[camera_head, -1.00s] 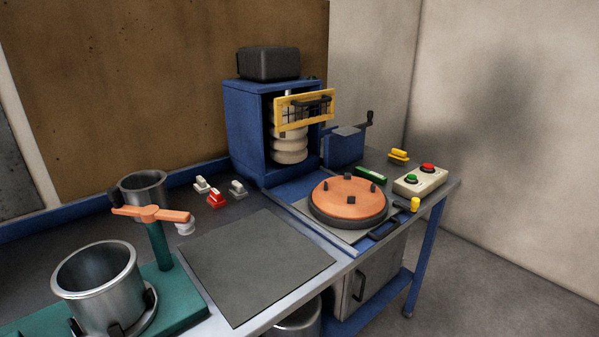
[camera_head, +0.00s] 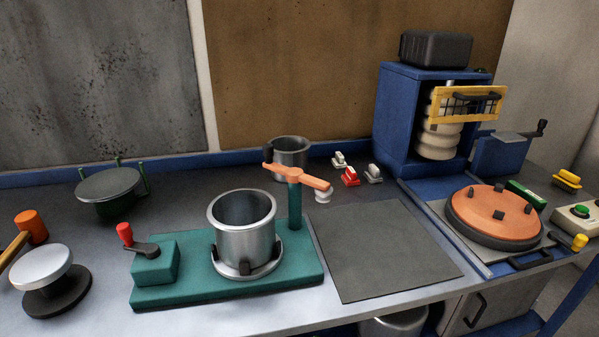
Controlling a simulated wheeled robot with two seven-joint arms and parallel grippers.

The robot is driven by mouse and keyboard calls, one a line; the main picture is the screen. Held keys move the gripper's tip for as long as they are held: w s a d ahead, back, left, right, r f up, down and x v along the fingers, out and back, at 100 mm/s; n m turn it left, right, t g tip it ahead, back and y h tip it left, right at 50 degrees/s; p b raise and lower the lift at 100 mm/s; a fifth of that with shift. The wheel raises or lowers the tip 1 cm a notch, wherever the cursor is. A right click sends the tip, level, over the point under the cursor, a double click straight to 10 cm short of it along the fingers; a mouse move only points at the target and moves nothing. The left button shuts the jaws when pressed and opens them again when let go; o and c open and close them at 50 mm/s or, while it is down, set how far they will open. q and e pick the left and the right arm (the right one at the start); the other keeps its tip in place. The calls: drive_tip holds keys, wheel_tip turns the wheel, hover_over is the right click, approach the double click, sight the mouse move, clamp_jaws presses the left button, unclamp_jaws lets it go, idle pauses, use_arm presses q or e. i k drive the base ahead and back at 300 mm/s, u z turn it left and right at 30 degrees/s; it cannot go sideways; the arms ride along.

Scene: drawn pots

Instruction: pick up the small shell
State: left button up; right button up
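Two open metal shells stand on the bench. The smaller-looking one (camera_head: 291,157) is upright at the back, partly hidden by the orange arm of the green fixture. The larger-looking one (camera_head: 244,230) stands upright in a round seat with dark clamps on the green fixture (camera_head: 175,292). The rear one is farther away, so its true size is hard to judge.
A dark mat (camera_head: 380,250) lies clear right of the fixture. Red and grey clips (camera_head: 349,177) sit behind it. A blue cabinet (camera_head: 393,125) and copper-topped turntable (camera_head: 495,212) are right. A mallet (camera_head: 31,228), a silver-topped stand (camera_head: 42,267) and a round green-legged stand (camera_head: 108,185) are left.

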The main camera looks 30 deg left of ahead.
sight(242, 220)
drive_tip(key=u, duration=1.55)
drive_tip(key=k, duration=0.35)
drive_tip(key=u, duration=0.95)
drive_tip(key=i, duration=0.85)
drive_tip(key=z, duration=0.7)
